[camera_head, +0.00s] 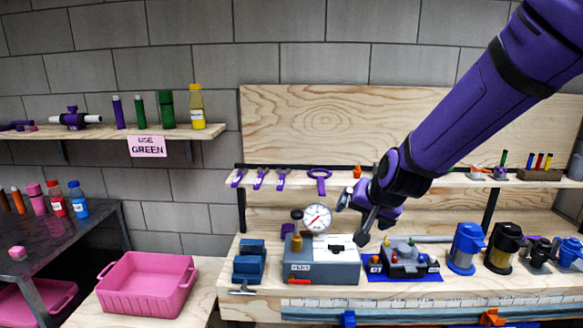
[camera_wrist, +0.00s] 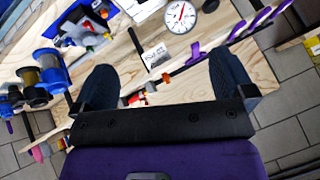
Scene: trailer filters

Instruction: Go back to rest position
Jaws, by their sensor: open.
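My purple arm reaches in from the upper right in the head view. My gripper (camera_head: 362,222) hangs above the workbench, over the right part of a grey box with a gauge. In the wrist view my gripper (camera_wrist: 165,88) has its two dark fingers wide apart with nothing held between them. The grey box (camera_head: 308,268) stands on the bench with a round white dial gauge (camera_head: 317,218) at its back. The gauge also shows at the top of the wrist view (camera_wrist: 181,15). My gripper hides part of the bench's back panel.
A blue mat with small parts (camera_head: 400,262), a blue filter (camera_head: 466,248) and a black filter (camera_head: 503,248) stand right of the box. A shelf (camera_head: 440,181) runs behind my gripper. A pink bin (camera_head: 146,285) is at left. Open air lies above the bin.

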